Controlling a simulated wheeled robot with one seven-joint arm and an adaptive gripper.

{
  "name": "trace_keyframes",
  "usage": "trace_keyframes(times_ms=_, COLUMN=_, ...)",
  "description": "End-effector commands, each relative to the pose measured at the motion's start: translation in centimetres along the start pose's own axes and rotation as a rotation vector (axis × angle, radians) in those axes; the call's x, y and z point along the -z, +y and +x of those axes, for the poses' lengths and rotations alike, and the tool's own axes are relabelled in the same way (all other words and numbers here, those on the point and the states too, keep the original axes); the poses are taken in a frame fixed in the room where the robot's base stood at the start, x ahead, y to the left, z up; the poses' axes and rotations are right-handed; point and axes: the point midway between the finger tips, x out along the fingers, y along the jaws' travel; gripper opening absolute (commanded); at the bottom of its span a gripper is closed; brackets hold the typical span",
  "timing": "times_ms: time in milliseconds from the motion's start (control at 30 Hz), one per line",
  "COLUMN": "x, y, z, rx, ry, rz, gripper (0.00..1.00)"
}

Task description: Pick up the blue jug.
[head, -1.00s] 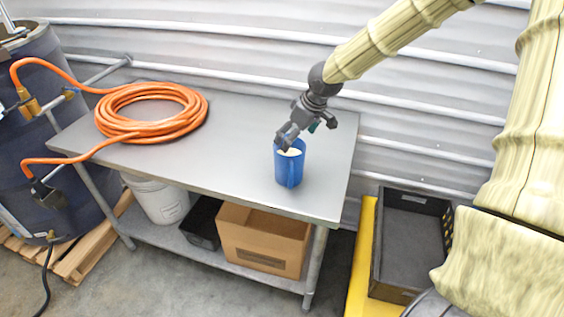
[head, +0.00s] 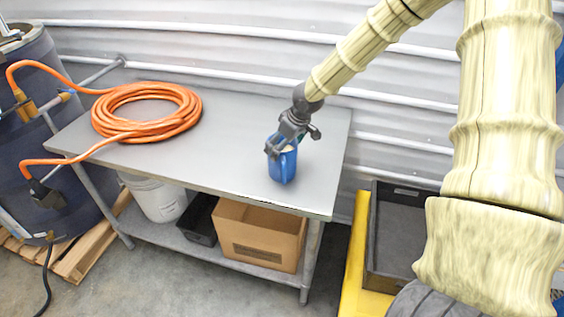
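The blue jug (head: 283,168) stands upright on the grey metal table (head: 225,165), near its right end. Something pale shows inside its top. My gripper (head: 276,149) is at the jug's rim, over its upper left part, with the fingers pointing down and to the left. The gripper covers part of the jug's opening. I cannot tell whether the fingers touch the jug or how far apart they are.
A coiled orange hose (head: 147,112) lies on the table's left part and runs to a dark drum (head: 50,120). The table between hose and jug is clear. Below are a cardboard box (head: 258,237), a black bin and a white bucket (head: 158,197). A black crate (head: 397,228) stands right.

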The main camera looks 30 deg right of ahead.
Motion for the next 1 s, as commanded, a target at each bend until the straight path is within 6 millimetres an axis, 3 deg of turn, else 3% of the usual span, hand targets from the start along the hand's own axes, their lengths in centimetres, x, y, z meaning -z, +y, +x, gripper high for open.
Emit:
trace_keyframes(times_ms=400, x=0.1, y=-0.1, z=2.9, rx=0.000, ry=0.000, rz=-0.001, gripper=1.00)
trace_keyframes(times_ms=733, x=0.1, y=-0.1, z=3.2, rx=0.000, ry=0.001, rz=-0.001, gripper=1.00)
trace_keyframes(times_ms=1000, x=0.1, y=-0.1, z=3.2, rx=0.000, ry=0.001, rz=-0.001, gripper=0.53)
